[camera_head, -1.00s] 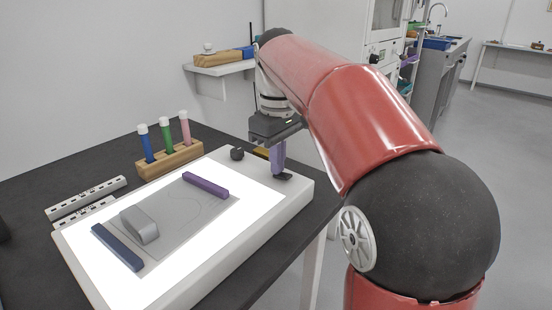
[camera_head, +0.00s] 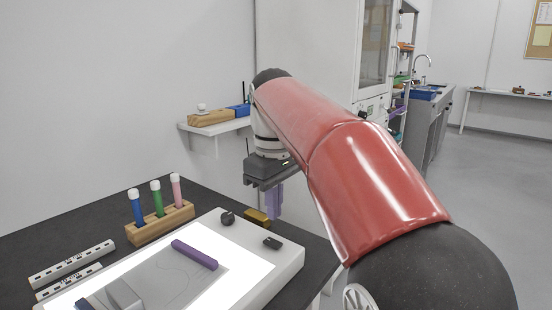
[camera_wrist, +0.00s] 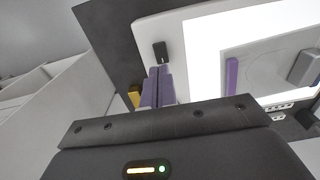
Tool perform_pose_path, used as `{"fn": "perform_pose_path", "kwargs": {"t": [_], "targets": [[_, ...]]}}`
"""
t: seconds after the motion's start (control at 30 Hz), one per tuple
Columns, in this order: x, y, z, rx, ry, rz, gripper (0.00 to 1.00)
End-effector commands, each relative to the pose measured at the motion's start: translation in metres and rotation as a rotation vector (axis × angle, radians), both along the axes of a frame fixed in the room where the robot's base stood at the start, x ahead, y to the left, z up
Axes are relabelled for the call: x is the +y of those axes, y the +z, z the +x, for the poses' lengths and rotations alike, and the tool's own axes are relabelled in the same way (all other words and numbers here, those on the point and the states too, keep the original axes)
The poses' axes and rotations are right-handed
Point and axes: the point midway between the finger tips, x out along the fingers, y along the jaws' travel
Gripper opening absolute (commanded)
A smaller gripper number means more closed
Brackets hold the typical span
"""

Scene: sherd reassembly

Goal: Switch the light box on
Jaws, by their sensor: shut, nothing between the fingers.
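The light box (camera_head: 291,262) lies on the dark table with its panel glowing bright white. A small black switch (camera_head: 272,242) sits on its white rim near the far right corner, and a round black knob (camera_head: 227,218) sits on the rim to its left. The switch also shows in the wrist view (camera_wrist: 160,51), just beyond my fingertips. My gripper (camera_head: 274,214) is shut and empty, its purple fingers pointing down. It is raised above and beyond the switch, apart from it. The wrist view shows the closed fingers (camera_wrist: 159,72) side by side.
On the panel lie a purple bar (camera_head: 194,254), a grey sherd (camera_head: 122,294) and a dark blue bar, partly cut off. A wooden rack (camera_head: 160,223) with three capped tubes stands behind the box. White marked strips (camera_head: 72,264) lie left. A yellow block (camera_head: 257,218) is near my fingers.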

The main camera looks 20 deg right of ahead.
Motion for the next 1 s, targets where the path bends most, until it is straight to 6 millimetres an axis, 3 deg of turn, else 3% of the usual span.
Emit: {"fn": "perform_pose_path", "kwargs": {"t": [0.2, 0.4, 0.6, 1.0], "targets": [[0.000, 0.045, 0.003, 0.001, -0.001, -0.001, 0.00], [0.000, 0.072, 0.003, 0.003, 0.000, 0.000, 0.00], [0.000, 0.083, 0.002, 0.004, 0.000, 0.000, 0.00], [-0.001, 0.084, 0.001, 0.005, -0.008, 0.000, 0.00]]}}
